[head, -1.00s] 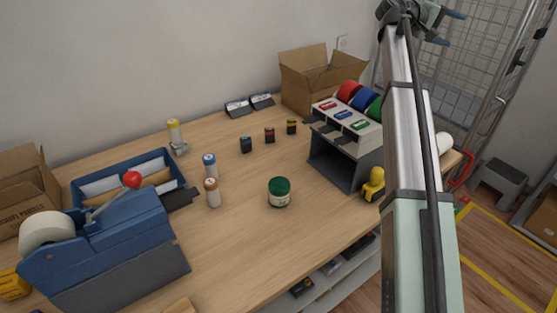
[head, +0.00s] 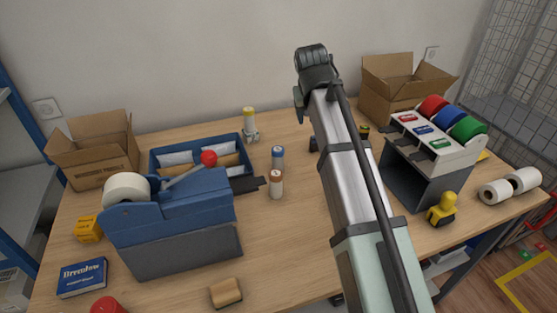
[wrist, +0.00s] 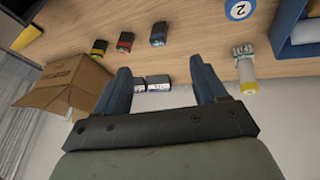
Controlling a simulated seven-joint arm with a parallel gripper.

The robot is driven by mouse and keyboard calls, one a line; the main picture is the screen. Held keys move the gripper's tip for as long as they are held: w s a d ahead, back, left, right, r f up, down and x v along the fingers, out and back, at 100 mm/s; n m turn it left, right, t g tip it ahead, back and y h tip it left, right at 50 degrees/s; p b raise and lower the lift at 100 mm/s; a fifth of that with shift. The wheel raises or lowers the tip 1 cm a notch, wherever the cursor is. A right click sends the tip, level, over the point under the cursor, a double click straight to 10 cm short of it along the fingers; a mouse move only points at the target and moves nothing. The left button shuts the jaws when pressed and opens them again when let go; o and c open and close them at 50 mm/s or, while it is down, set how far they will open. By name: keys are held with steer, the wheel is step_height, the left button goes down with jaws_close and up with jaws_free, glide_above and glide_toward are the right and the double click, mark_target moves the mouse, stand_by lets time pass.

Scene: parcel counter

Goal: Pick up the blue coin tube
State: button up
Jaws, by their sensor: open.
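The blue coin tube (head: 277,158) stands upright on the table, a white tube with a blue cap, just behind the orange-brown-capped tube (head: 276,185). In the wrist view the blue cap, marked 2 (wrist: 238,10), is cut by the top edge. My gripper (head: 298,97) is up above the back of the table, to the right of the blue tube.
A blue tape dispenser (head: 175,215) with a red-knobbed lever and a blue tray (head: 243,143) stand left of the tubes. A label-roll rack (head: 430,165) stands right. Small dark blocks (wrist: 159,34) and an open carton (wrist: 65,85) show in the wrist view.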

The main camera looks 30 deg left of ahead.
steer(key=g+y, duration=0.2)
glide_toward(278, 150)
steer(key=shift+n, duration=0.4)
steer(key=x, duration=0.7)
steer(key=shift+a+f, duration=0.25)
steer(key=shift+f, duration=0.05)
steer(key=shift+x, duration=2.6)
steer(key=shift+w+d, duration=0.15)
steer(key=c, duration=1.2)
